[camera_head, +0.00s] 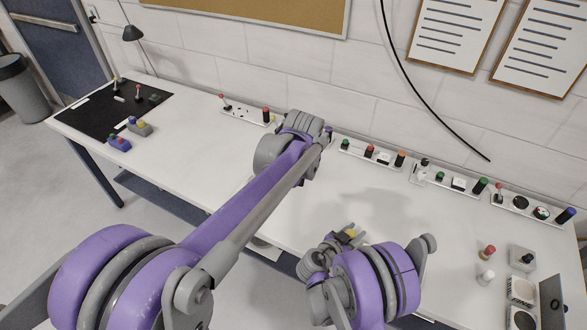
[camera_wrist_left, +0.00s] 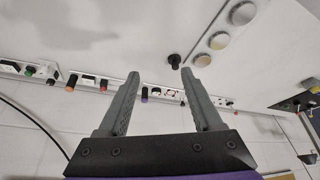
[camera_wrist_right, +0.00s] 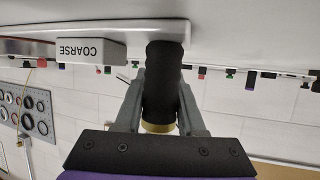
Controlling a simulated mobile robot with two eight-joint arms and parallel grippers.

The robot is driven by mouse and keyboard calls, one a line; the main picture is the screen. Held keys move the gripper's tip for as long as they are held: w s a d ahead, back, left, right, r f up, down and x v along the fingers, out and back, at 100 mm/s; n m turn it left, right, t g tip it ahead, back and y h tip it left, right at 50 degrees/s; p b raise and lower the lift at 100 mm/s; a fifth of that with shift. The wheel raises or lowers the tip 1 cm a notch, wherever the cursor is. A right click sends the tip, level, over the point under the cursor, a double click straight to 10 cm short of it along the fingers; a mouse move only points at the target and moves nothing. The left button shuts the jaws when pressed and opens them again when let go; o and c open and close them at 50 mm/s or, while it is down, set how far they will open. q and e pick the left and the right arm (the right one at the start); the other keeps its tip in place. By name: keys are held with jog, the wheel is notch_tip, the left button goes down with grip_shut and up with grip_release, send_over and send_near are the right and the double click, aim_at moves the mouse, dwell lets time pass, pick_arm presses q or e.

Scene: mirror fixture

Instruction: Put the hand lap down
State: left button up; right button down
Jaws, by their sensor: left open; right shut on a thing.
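The thing I take to be the hand lap (camera_wrist_right: 163,75) is a black cylinder with a brass-coloured end. My right gripper (camera_wrist_right: 162,84) is shut around it in the right wrist view. Its far black end overlaps a pale grey plate bearing a block marked COARSE (camera_wrist_right: 90,50); I cannot tell whether it touches. In the head view my right gripper (camera_head: 345,238) is low in the middle, over the bench's front part, with a small yellow end showing. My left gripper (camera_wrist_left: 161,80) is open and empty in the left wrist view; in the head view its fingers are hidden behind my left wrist.
Several strips with coloured knobs (camera_head: 370,153) line the white bench's (camera_head: 220,155) back edge. A black mat (camera_head: 100,115) lies at left, near small purple and grey boxes. Loose knobs and boxes (camera_head: 522,258) stand at right. The bench's middle is partly clear.

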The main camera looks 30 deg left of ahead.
pick_arm(q)
jog(key=w+a+f+n, duration=0.1)
jog(key=w+a+f, duration=0.2)
jog(key=w+f, duration=0.2)
jog(key=w+a+f+n+g+y, duration=0.1)
jog(key=w+a+f, duration=0.3)
jog(key=w+f, duration=0.2)
jog(key=w+a+f+n, duration=0.2)
jog(key=w+a+f, duration=0.2)
jog(key=w+f, duration=0.1)
jog(key=shift+w+f, duration=0.15)
jog(key=shift+w, duration=0.1)
jog(key=shift+a+x, duration=0.2)
jog(key=shift+x, duration=2.75)
grip_shut()
